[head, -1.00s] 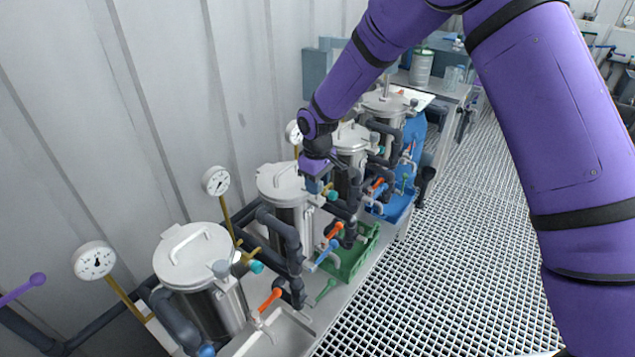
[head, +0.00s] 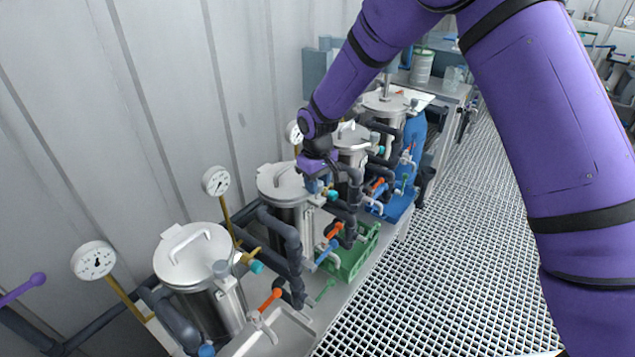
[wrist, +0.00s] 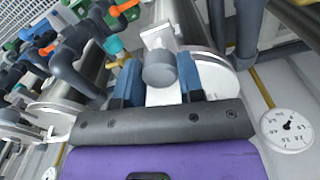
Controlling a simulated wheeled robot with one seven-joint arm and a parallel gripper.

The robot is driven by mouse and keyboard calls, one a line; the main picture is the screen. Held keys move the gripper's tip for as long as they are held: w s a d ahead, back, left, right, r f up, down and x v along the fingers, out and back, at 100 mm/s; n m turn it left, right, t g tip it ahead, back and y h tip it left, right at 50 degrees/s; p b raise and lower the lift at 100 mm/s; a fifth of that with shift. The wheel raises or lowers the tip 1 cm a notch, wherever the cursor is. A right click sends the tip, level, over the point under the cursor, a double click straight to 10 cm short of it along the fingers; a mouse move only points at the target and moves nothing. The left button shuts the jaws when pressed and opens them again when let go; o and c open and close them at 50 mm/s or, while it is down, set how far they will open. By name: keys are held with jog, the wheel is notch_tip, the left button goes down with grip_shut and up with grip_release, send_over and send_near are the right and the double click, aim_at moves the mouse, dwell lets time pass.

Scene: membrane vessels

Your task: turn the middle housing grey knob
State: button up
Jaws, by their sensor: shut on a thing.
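The grey knob (wrist: 159,68) sits between the two blue fingers of my gripper (wrist: 160,86) in the wrist view. The fingers are shut on its sides. In the head view my gripper (head: 320,185) is at the right side of the lid of a steel housing (head: 283,181), the second from the front in the row. The gripper hides the knob there.
A teal knob (head: 333,195) and dark pipes (head: 290,240) are close beside my gripper. More steel housings (head: 351,141) stand behind. Pressure gauges (head: 216,181) are near the wall. A green tray (head: 352,262) lies below; the grating floor (head: 440,270) to the right is clear.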

jog(key=o, duration=0.9)
notch_tip(320, 180, up, 11)
jog(key=shift+f, duration=0.1)
